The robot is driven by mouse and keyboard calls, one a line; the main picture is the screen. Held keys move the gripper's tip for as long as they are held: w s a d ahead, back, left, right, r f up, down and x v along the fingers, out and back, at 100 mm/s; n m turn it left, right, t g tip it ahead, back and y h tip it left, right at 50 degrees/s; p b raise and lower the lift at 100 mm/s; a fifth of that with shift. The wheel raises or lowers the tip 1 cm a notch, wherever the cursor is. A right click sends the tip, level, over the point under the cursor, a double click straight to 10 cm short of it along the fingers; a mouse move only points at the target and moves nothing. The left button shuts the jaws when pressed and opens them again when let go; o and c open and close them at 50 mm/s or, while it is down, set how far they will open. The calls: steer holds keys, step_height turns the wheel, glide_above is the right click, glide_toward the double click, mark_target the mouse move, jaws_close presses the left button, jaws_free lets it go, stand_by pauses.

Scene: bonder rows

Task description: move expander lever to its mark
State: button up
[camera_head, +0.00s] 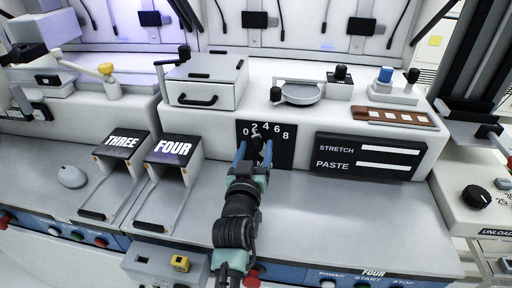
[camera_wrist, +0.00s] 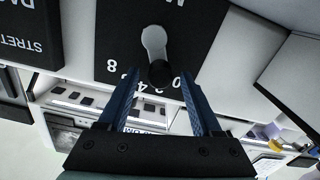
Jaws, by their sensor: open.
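The expander lever has a grey arm and a black knob (camera_wrist: 160,73). It sits on a black dial panel (camera_head: 285,148) numbered 0 to 8 on the front of the grey-white machine. In the wrist view the knob lies near the 2 and 4 and partly covers the scale. My gripper (camera_head: 253,152) is open in front of the panel and hides part of the lever in the head view. In the wrist view its blue fingers (camera_wrist: 158,80) stand on either side of the knob, with no contact visible. I cannot tell a separate target mark.
A black STRETCH/PASTE panel (camera_head: 369,156) is right of the dial. The THREE (camera_head: 121,146) and FOUR (camera_head: 173,151) chutes stand to the left. A drawer box (camera_head: 206,79) and a round-plate fixture (camera_head: 300,92) are above. The grey bench right of my arm (camera_head: 335,215) is clear.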

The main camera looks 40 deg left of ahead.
steer(key=shift+w+a, duration=0.25)
steer(key=shift+w, duration=0.15)
jaws_close()
steer(key=shift+f, duration=0.1)
